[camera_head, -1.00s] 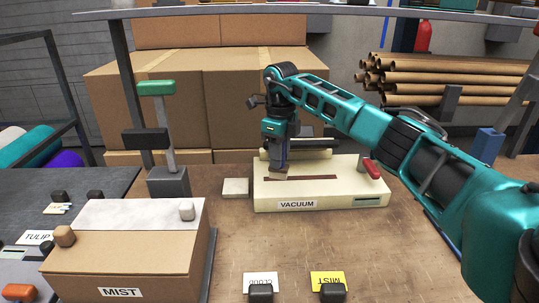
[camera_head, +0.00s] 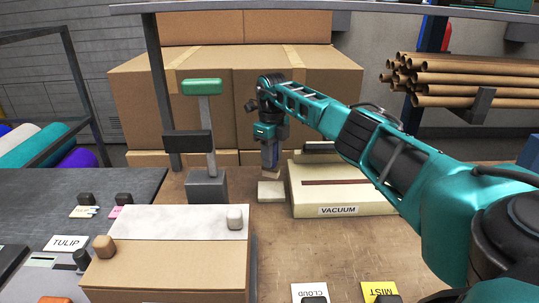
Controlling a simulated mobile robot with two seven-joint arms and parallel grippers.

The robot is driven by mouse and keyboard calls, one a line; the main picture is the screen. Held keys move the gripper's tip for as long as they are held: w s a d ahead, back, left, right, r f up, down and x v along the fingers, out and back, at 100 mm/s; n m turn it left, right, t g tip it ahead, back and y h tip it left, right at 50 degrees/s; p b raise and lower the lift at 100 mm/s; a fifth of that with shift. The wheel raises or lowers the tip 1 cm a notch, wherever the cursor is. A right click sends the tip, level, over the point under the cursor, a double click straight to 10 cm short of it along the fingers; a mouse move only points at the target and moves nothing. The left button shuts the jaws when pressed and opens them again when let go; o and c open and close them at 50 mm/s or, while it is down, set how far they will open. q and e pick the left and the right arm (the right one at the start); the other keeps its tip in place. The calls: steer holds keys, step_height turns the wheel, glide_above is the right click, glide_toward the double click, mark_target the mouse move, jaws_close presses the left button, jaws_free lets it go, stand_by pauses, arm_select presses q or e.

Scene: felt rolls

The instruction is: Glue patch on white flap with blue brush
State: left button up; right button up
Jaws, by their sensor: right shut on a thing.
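My right gripper (camera_head: 268,150) points down near the middle of the head view. It is shut on a brush with a blue handle (camera_head: 274,156), mostly hidden by the fingers. The brush's tan tip (camera_head: 271,174) is over or at the small pale block (camera_head: 271,191); I cannot tell whether they touch. The white flap (camera_head: 172,222) lies along the top of a brown box (camera_head: 172,269), left of the gripper. My left gripper is not in view.
The cream vacuum sealer (camera_head: 300,196) stands right of the pale block. A press with a green handle (camera_head: 201,87) stands behind the box. A brown knob (camera_head: 104,246) sits at the box's left. Cards stand at the front edge. The table's middle right is clear.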

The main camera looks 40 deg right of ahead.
mark_target(272, 170)
steer(key=shift+r+p, duration=0.1)
steer(key=shift+p, duration=0.25)
steer(key=shift+f+b, duration=1.15)
steer(key=shift+f, duration=1.2)
steer(key=shift+r, duration=0.1)
steer(key=shift+f, duration=0.35)
steer(key=shift+f, duration=0.1)
